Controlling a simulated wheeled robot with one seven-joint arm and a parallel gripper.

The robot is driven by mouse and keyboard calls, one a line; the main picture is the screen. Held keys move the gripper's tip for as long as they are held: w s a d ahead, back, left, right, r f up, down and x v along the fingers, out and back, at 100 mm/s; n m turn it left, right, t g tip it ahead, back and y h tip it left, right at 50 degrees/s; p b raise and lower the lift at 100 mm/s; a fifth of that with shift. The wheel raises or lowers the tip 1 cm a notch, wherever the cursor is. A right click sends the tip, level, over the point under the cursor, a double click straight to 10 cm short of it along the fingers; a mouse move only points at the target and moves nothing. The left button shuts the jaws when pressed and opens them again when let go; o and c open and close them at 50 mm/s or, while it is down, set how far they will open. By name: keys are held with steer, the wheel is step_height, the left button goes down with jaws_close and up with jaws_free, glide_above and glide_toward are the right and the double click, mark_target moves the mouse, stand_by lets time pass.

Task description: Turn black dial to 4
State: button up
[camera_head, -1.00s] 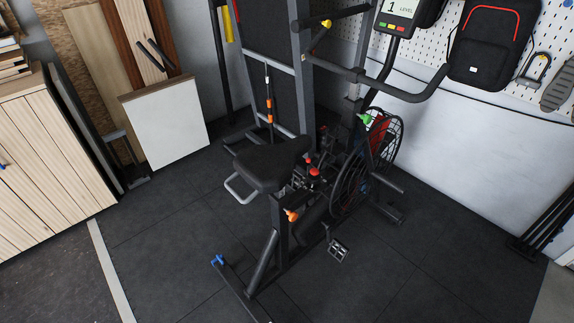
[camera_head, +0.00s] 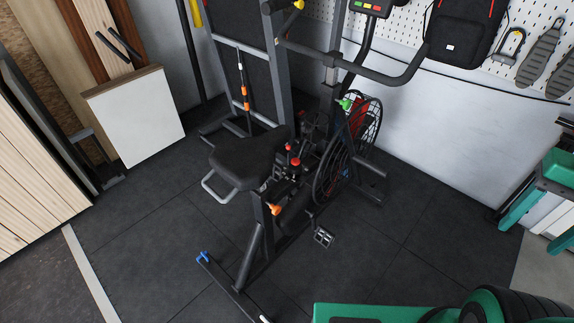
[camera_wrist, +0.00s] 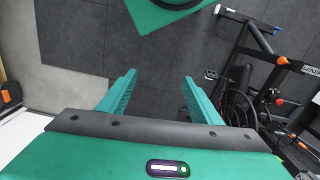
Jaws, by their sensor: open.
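The exercise bike (camera_head: 250,160) stands on the dark floor, with a black saddle, a caged flywheel and a console (camera_head: 372,6) cut off by the top edge. Red knobs (camera_head: 293,160) sit in front of the saddle, an orange knob (camera_head: 275,209) below it, and a green lever (camera_head: 346,104) by the flywheel. I cannot make out a black dial or its numbers. My gripper (camera_head: 538,224) is at the right edge in the head view, well apart from the bike. In the wrist view my gripper (camera_wrist: 158,90) is open and empty, with the bike (camera_wrist: 262,95) to its right.
A white panel (camera_head: 135,112) and boards lean at the left beside a wooden cabinet (camera_head: 30,180). A pegboard with a black backpack (camera_head: 465,30) is on the back wall. A pedal (camera_head: 323,237) sticks out from the bike. The dark floor (camera_head: 390,250) right of the bike is clear.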

steer(key=w+a+f+g, duration=0.1)
steer(key=w+f, duration=0.3)
steer(key=w, duration=0.5)
steer(key=m+t+y, duration=0.5)
steer(key=m+y, duration=0.9)
steer(key=y, duration=0.3)
glide_toward(300, 171)
steer(key=x, duration=0.5)
steer(key=shift+a+f, duration=0.1)
steer(key=shift+a, duration=0.15)
steer(key=w+a+m+t, duration=0.1)
steer(key=w+a, duration=0.3)
steer(key=a, duration=0.6)
steer(key=shift+a, duration=0.15)
